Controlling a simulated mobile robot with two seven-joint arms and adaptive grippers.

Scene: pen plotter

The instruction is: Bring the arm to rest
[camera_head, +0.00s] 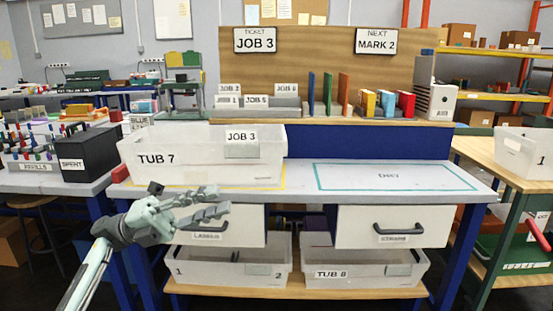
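My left arm comes in from the lower left, and its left gripper (223,199) hangs in front of the bench's front edge, level with the drawer marked LABELS (244,234). Its two fingers point right and stand apart with nothing visible between them, so it looks open and empty. The clear tub marked TUB 7 (190,160) sits on the bench above and behind the gripper, with a JOB 3 card (241,136) on its front. My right gripper is not in view.
The bench top (300,178) has an empty teal-outlined area (395,178) at right. Tubs on the lower shelf include TUB 8 (340,273). A black SPENT box (88,153) stands left. A second drawer (390,239) is shut at right.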

